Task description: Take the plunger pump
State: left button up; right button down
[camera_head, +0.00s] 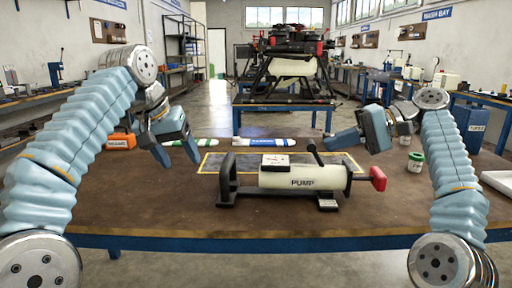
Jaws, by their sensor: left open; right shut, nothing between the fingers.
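My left gripper (177,158) is open and empty, above the table to the left of the pump. My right gripper (342,142) is shut and empty, above and behind the pump's right part, apart from it.
A green-lidded jar (416,162) and a white tray (499,182) are at the right. The table front (150,215) is clear. A drone (291,62) stands behind.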

aim_at(277, 178)
jog(key=k+j, duration=0.75)
jog(key=k, duration=0.15)
